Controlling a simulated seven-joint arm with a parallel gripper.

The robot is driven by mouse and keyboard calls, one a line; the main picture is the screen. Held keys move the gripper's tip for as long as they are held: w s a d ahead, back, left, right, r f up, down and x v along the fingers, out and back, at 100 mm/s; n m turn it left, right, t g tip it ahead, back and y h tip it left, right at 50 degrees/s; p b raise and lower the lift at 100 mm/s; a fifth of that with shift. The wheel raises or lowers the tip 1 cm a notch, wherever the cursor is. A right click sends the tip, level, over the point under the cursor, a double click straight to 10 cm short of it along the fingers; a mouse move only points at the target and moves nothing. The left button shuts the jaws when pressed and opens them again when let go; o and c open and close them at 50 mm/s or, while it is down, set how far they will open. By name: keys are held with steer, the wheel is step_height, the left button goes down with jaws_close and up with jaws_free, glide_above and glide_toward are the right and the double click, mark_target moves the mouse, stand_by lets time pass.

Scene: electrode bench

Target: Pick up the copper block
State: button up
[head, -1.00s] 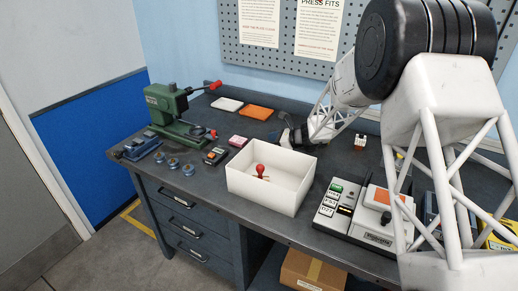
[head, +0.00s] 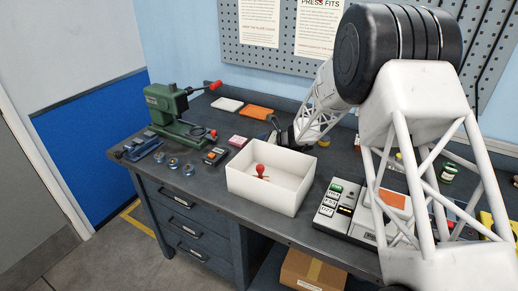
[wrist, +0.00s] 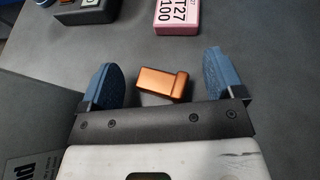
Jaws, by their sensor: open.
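The copper block (wrist: 164,84) lies on the dark bench top in the wrist view, an orange metal piece with a raised end at its right. My gripper (wrist: 160,68) is open, with one blue pad to the left of the block and the other to its right, both apart from it. In the head view my gripper (head: 275,131) is low over the bench behind the white bin. I cannot make out the copper block in the head view.
The white bin (head: 248,186) with a red-knobbed item (head: 261,171) stands in front of my gripper. A pink block (wrist: 190,14) lies beyond the copper block. A green press (head: 172,112) stands at left. A grey device with buttons (head: 330,212) sits right of the bin.

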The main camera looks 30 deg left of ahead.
stand_by(0.5)
steer(key=c, duration=1.1)
steer(key=shift+c, duration=0.2)
step_height(320, 180, up, 10)
stand_by(0.7)
